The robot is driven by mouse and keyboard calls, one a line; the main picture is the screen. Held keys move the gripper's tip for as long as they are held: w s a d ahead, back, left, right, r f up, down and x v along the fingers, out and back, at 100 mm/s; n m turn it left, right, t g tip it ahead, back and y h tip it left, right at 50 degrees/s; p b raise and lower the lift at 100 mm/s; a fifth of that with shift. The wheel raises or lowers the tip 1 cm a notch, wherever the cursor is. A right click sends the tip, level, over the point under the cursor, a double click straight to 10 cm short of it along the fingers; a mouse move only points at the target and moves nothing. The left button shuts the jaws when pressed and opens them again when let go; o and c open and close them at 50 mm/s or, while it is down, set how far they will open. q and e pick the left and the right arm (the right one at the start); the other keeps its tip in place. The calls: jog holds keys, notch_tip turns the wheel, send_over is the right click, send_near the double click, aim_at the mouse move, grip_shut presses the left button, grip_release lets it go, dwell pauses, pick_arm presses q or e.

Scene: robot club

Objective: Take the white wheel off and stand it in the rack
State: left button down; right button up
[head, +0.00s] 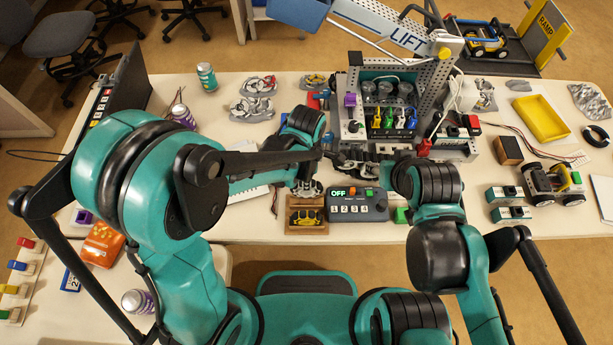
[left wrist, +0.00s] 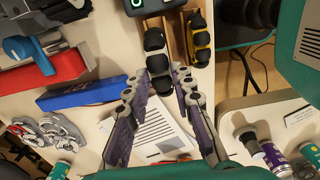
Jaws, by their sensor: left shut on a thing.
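The white wheel (left wrist: 155,64), with black rollers around its edge, is between my left gripper's purple-padded fingers (left wrist: 170,82) in the left wrist view, seen edge-on. In the head view my left gripper (head: 308,178) is shut on the wheel (head: 308,189), above and behind the wooden rack (head: 291,228). The rack holds a yellow wheel with black rollers (head: 305,217). In the left wrist view the white wheel overlaps the slot beside the yellow wheel (left wrist: 200,40); I cannot tell whether it touches the rack. My right gripper (head: 345,161) is by the lift stand, its fingers unclear.
A control box (head: 357,205) reading OFF stands just right of the rack. The lift stand (head: 390,70) rises behind it. A white sheet (left wrist: 160,128) lies below the left gripper. Silver parts (head: 252,108), cans and a yellow tray (head: 540,118) lie farther out.

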pick_arm(q)
jog(key=shift+f+b, duration=1)
jog(key=shift+f, duration=0.55)
jog(key=shift+r, duration=0.15)
jog(key=shift+b, duration=0.3)
jog(key=shift+f+b, duration=1.6)
jog(key=shift+f, duration=0.15)
dwell(0.8)
jog(key=c, duration=1.2)
grip_release()
